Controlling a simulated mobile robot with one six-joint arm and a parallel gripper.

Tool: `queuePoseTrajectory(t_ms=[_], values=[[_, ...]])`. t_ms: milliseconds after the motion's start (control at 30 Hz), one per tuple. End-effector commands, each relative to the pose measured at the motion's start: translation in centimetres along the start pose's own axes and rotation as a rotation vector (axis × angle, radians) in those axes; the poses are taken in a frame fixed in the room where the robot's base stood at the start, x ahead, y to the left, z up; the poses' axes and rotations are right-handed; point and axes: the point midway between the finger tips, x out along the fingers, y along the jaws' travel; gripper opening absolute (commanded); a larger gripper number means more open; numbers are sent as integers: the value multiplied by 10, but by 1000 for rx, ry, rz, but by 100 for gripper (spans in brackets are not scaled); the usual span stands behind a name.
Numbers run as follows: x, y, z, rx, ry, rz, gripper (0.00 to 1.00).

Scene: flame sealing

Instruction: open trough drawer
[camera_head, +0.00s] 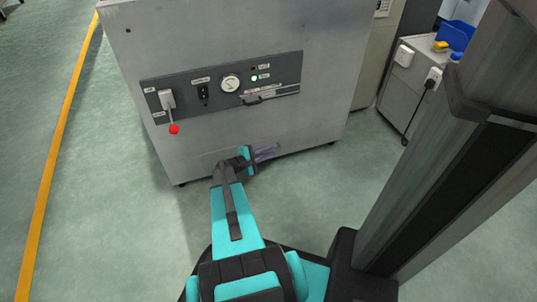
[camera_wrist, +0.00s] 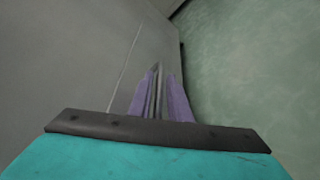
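The grey metal machine (camera_head: 240,45) stands in front of me. Its dark control panel (camera_head: 225,85) carries a black handle (camera_head: 252,100) near the right end, on what looks like a narrow drawer front (camera_head: 285,90). A faint seam outlines a flat section low on the machine's front, by my wrist. My gripper (camera_head: 266,153) is low, near the machine's bottom edge, well below the handle and apart from it. In the wrist view, its purple fingers (camera_wrist: 160,95) lie close together with nothing seen between them, beside the grey machine wall (camera_wrist: 70,60). The handle is not in the wrist view.
A red-knobbed lever (camera_head: 173,128), a gauge (camera_head: 230,84) and a lit green lamp (camera_head: 254,78) are on the panel. A grey cabinet (camera_head: 405,90) with a blue bin (camera_head: 455,35) stands at the right. The green floor left of the machine is clear.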

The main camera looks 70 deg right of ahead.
Motion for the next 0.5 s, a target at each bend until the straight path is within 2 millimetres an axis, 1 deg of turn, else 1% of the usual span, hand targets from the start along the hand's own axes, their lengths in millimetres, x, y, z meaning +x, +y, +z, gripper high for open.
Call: queuePoseTrajectory(t_ms=[133, 400, 467, 500], values=[[6, 0, 0, 0, 0, 0, 17], [6, 0, 0, 0, 0, 0, 17], [6, 0, 0, 0, 0, 0, 7], [6, 0, 0, 0, 0, 0, 0]])
